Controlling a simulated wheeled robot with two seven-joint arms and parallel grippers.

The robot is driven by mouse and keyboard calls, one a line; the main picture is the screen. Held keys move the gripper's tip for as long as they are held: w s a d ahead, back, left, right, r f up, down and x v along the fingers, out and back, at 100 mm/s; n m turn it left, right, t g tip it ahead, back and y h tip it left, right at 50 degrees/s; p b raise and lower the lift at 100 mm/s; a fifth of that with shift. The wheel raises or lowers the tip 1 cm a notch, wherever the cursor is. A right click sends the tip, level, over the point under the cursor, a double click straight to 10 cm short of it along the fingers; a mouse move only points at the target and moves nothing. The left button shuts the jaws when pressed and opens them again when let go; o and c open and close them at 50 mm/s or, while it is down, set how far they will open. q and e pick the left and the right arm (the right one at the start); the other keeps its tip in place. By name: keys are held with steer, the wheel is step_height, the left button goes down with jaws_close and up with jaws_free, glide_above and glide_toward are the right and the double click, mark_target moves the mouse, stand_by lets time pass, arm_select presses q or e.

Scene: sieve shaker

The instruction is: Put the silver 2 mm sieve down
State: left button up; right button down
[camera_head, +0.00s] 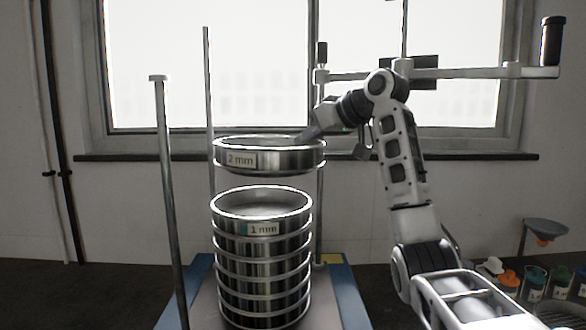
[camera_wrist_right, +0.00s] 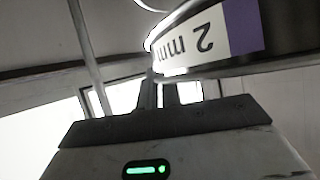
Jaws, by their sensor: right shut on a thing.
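The silver 2 mm sieve (camera_head: 290,161) hangs level in the air above a stack of silver sieves, with a clear gap below it. The top sieve of the stack is labelled 1 mm (camera_head: 290,229). My right gripper (camera_head: 318,133) is shut on the 2 mm sieve at its right rear rim. In the right wrist view the 2 mm sieve (camera_wrist_right: 190,43) shows its label upside down with a purple strip, beyond the fingers (camera_wrist_right: 160,95). The fingertip contact is partly hidden. My left gripper is not in view.
The stack stands on a blue-edged shaker base (camera_head: 341,291) between upright metal rods (camera_head: 168,200). A bar with black knobs (camera_head: 480,72) extends right at the height of the window. A funnel (camera_head: 545,228) and several small containers (camera_head: 535,282) stand at lower right.

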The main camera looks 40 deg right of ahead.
steer(key=w+f, duration=0.1)
steer(key=f, duration=0.1)
steer(key=w+f, duration=0.1)
steer(key=w, duration=0.1)
steer(key=shift+d+f, duration=0.15)
steer(key=shift+f, duration=0.25)
steer(key=shift+w+f, duration=0.2)
steer(key=f, duration=0.1)
steer(key=f+p, duration=0.1)
steer(key=f, duration=0.1)
steer(key=shift+w+f, duration=0.1)
steer(key=shift+w, duration=0.3)
steer(key=shift+f, duration=0.4)
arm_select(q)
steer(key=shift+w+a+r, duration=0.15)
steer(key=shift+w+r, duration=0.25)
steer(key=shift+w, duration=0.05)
arm_select(e)
steer(key=c, duration=1.6)
jaws_free()
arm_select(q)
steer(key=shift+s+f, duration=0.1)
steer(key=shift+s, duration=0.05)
